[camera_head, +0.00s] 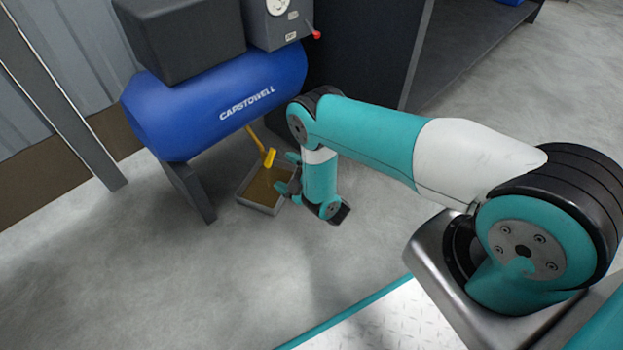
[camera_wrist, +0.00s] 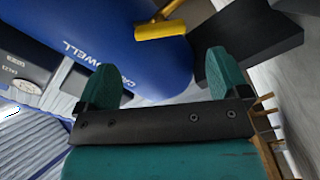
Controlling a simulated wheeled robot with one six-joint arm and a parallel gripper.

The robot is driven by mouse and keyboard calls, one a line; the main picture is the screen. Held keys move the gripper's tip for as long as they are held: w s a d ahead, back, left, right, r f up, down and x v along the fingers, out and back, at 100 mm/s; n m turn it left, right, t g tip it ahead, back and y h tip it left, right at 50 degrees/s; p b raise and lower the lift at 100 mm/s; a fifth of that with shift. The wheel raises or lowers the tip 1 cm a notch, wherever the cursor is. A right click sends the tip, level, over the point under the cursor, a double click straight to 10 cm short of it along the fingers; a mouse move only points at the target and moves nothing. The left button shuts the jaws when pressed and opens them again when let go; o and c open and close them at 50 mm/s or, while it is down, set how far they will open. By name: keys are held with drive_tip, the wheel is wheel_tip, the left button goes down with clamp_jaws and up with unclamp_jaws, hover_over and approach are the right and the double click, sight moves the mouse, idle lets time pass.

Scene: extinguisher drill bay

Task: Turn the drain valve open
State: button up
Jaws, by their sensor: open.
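The yellow drain valve (camera_head: 269,158) hangs on a yellow pipe below the blue compressor tank (camera_head: 215,105). It ends in a short yellow crosspiece. My gripper (camera_head: 286,173) is open, just right of the valve in the head view, with its fingers pointing toward it. In the wrist view the valve (camera_wrist: 161,30) shows beyond and above the two teal fingertips (camera_wrist: 163,62), roughly between them in the picture. No contact shows, and nothing is between the fingers. The blue tank (camera_wrist: 90,40) fills the upper left of the wrist view.
A shallow grey tray (camera_head: 256,207) with a brown inside sits on the floor under the valve. A dark tank leg (camera_head: 190,190) stands to its left. A dark cabinet (camera_head: 360,50) is behind my arm. Grey floor is clear in front.

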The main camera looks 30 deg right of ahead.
drive_tip(key=p+v, duration=0.6)
drive_tip(key=v, duration=0.3)
drive_tip(key=shift+s, duration=0.2)
drive_tip(key=shift+w, duration=0.1)
idle(0.5)
